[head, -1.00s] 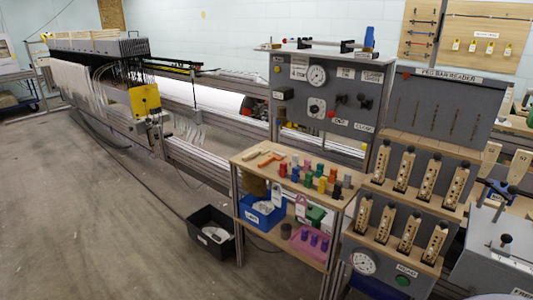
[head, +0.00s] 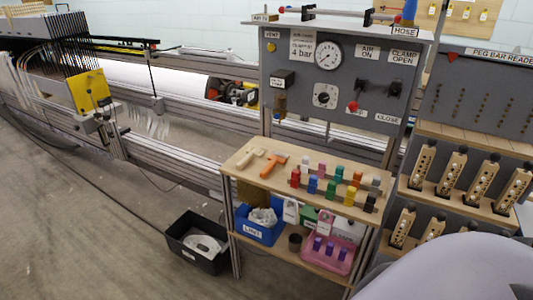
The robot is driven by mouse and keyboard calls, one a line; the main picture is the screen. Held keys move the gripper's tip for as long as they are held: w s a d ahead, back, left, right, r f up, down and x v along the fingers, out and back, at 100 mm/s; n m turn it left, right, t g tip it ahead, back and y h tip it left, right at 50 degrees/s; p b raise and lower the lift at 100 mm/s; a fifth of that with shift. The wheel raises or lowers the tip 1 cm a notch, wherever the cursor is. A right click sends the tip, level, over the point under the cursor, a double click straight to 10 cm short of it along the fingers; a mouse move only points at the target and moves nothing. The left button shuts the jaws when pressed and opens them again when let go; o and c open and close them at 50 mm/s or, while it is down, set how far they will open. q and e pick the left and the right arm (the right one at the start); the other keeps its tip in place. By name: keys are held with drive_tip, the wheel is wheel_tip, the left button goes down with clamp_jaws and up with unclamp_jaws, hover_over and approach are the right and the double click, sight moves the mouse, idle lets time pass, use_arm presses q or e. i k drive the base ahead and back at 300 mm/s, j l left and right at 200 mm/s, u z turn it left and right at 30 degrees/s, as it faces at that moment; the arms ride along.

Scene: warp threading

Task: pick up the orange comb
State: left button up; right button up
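The orange comb (head: 273,167) lies on the left part of the wooden top shelf (head: 322,212) of a small stand. A cream-coloured tool of similar shape (head: 250,158) lies just to its left. Several coloured pegs stand in rows to its right, apart from it. Neither gripper shows in the head view. A pale rounded part of my own body covers the lower right corner.
A grey panel with gauges (head: 327,55) rises behind the shelf. A blue bin (head: 262,233) and a pink tray (head: 328,256) sit on the lower shelf. A black bin (head: 199,243) stands on the floor at left. Floor is clear at front left.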

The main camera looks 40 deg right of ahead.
sight(275, 158)
drive_tip(key=i+z, duration=0.3)
drive_tip(key=i, duration=0.2)
drive_tip(key=i+j+z, duration=0.3)
drive_tip(key=i, duration=0.15)
